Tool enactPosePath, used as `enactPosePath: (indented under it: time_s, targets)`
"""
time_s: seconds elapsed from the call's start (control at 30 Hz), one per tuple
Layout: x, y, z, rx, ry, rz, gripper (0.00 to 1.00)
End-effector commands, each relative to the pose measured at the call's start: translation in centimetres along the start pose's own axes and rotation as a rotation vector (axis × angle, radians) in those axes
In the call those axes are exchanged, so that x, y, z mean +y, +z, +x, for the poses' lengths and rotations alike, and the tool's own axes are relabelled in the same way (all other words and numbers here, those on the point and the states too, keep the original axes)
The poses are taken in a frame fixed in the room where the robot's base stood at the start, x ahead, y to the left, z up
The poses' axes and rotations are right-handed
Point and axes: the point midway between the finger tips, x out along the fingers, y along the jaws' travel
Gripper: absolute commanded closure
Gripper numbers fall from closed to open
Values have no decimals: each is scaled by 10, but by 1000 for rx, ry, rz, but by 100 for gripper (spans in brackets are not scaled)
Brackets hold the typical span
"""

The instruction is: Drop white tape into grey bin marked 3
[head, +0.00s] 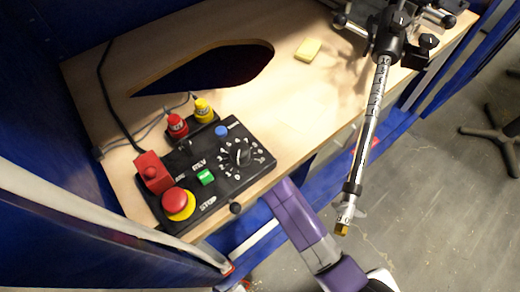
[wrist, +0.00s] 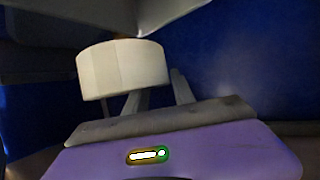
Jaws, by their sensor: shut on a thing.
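The white tape (wrist: 122,68), a pale cream-white roll, shows in the wrist view at the upper left. My gripper (wrist: 156,92) is shut on it, with the grey fingers rising from the purple wrist body. The tape partly hides the fingers. In the head view, my purple arm reaches up to the table's front edge; my gripper and the tape are hidden from that view. No grey bin marked 3 can be made out in either view.
A wooden table (head: 285,110) has an oval cutout and carries a black control box (head: 225,180) with red, yellow and green buttons. A metal rod (head: 368,125) overhangs the right side.

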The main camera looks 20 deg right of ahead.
Motion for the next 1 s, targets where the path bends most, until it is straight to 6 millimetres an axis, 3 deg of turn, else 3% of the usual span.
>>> enactPosePath:
  time_s: [0.5, 0.83, 0.87, 1.0]
  targets:
    - [0, 48, 23, 0, -1, -1, 100]
    - [0, 50, 24, 0, -1, -1, 100]
    - [0, 50, 24, 0, -1, -1, 68]
    - [0, 50, 24, 0, -1, -1, 44]
